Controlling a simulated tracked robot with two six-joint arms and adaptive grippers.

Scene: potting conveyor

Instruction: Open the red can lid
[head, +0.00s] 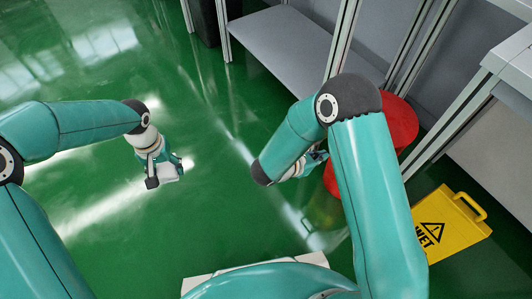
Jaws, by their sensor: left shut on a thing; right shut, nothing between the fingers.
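The red can (401,122) stands on the green floor, largely hidden behind my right arm. A strip of red also shows to the left of that arm, beside my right gripper. I cannot tell the lid from the body or whether it is open. My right gripper (317,158) is shut with nothing in it, close to the can's left side and partly hidden by my arm; contact cannot be told. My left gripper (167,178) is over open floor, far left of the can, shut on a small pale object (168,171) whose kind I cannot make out.
A yellow wet-floor sign (452,228) lies at the right. Grey shelving (290,45) with metal posts stands behind the can, and a bench frame (470,100) is at the right. The green floor at the left and middle is clear.

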